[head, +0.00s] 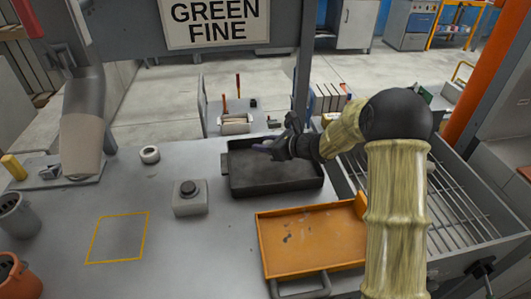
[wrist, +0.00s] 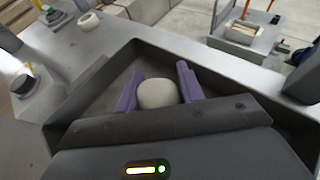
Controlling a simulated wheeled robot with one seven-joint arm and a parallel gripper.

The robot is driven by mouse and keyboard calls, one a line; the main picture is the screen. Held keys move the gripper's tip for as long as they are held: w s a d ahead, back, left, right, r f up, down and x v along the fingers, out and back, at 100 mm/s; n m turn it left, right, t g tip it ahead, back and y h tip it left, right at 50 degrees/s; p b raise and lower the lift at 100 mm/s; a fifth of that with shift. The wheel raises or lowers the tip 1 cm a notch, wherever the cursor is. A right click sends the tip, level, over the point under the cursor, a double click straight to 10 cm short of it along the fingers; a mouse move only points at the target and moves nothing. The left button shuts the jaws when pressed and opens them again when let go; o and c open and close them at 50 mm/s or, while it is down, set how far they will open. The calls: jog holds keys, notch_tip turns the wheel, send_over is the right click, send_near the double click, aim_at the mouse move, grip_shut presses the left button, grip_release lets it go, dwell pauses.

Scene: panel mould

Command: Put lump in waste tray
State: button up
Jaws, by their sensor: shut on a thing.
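A pale grey rounded lump (wrist: 157,93) sits between the two purple fingertips of my gripper (wrist: 158,88) in the wrist view. My gripper is shut on it. The dark tray's walls surround the fingers in the wrist view (wrist: 245,88). I cannot tell whether the lump touches the tray floor. No label shows which tray is for waste.
An orange tray (head: 310,240) lies in front of the dark tray. A grey box with a black button (head: 190,202) and a white ring (head: 149,154) stand to the left. A yellow outlined square (head: 118,238) is empty. A metal rack (head: 460,205) is at the right.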

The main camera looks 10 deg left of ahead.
aim_at(266, 158)
jog(key=shift+f, duration=1.85)
jog(key=shift+f, duration=0.15)
jog(key=o, duration=1)
jog(key=shift+o, duration=0.2)
jog(key=v, duration=1.2)
jog(key=shift+b, duration=0.35)
